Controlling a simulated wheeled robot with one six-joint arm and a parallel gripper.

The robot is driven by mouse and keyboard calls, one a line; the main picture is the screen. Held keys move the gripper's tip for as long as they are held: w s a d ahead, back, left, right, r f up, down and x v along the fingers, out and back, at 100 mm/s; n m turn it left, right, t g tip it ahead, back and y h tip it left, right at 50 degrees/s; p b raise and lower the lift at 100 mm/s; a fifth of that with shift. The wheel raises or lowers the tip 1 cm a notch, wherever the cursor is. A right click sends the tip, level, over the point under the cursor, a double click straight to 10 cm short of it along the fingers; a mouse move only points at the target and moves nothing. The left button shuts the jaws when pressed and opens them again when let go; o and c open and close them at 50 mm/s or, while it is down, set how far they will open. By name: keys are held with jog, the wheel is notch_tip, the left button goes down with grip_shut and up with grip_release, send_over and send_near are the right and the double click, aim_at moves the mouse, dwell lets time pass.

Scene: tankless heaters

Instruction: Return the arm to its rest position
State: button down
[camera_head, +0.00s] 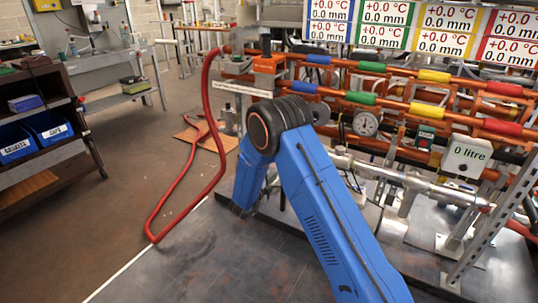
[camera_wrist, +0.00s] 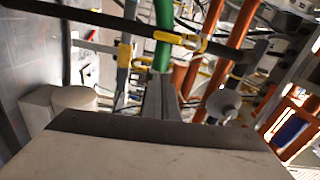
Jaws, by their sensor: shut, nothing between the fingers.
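My blue arm (camera_head: 315,195) rises from the lower right of the head view to a black joint (camera_head: 268,122) and bends down again behind it, in front of the pipe rig. The gripper end is not visible in the head view. In the wrist view my gripper (camera_wrist: 161,90) shows as grey fingers close together beyond its pale body, shut with nothing between them. A green pipe (camera_wrist: 163,32) and orange pipes (camera_wrist: 222,50) lie beyond the fingertips.
The rig has orange pipes with coloured sleeves (camera_head: 362,97), a dial gauge (camera_head: 366,123) and a white "0 litre" box (camera_head: 467,156). A red hose (camera_head: 207,110) loops to the floor. A shelf with blue bins (camera_head: 48,128) stands left. The floor between is mostly clear.

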notch_tip(320, 180, up, 15)
jog(key=d+n+y, duration=0.1)
jog(key=n+y, duration=0.5)
jog(key=y, duration=0.1)
jog(key=s+d+r+n+g+y, duration=0.2)
jog(key=s+r+n+y, duration=0.4)
jog(key=s+r, duration=0.6)
jog(key=s+d+f+n+g, duration=0.1)
jog(key=s+d+n, duration=0.3)
jog(key=s, duration=1.1)
jog(key=s+d+n+g+h, duration=0.1)
jog(key=s+d+n+g, duration=0.3)
jog(key=s, duration=1.1)
jog(key=s+d+f+n+g+h, duration=0.1)
jog(key=s+d+n, duration=0.3)
jog(key=s, duration=1.1)
jog(key=shift+d+f+g, duration=0.35)
jog(key=shift+d+g, duration=0.55)
jog(key=shift+d, duration=0.15)
